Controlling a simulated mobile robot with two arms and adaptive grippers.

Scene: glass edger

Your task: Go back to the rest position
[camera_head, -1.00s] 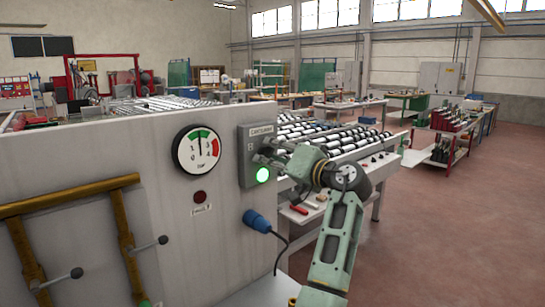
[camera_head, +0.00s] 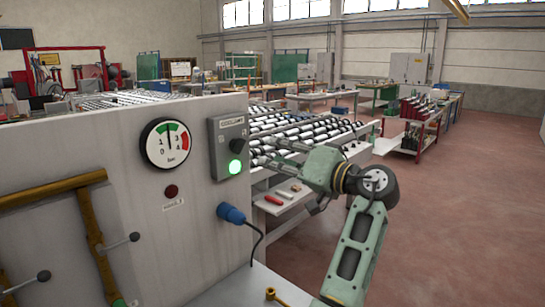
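The box shows a black knob (camera_head: 236,145) and a lit green button (camera_head: 235,167).
The white machine panel (camera_head: 130,220) fills the left, with a pressure gauge (camera_head: 167,143), brown pipes (camera_head: 90,225) and a blue plug (camera_head: 231,213). A roller conveyor (camera_head: 310,133) lies behind my gripper. The red floor (camera_head: 450,220) is open at right.

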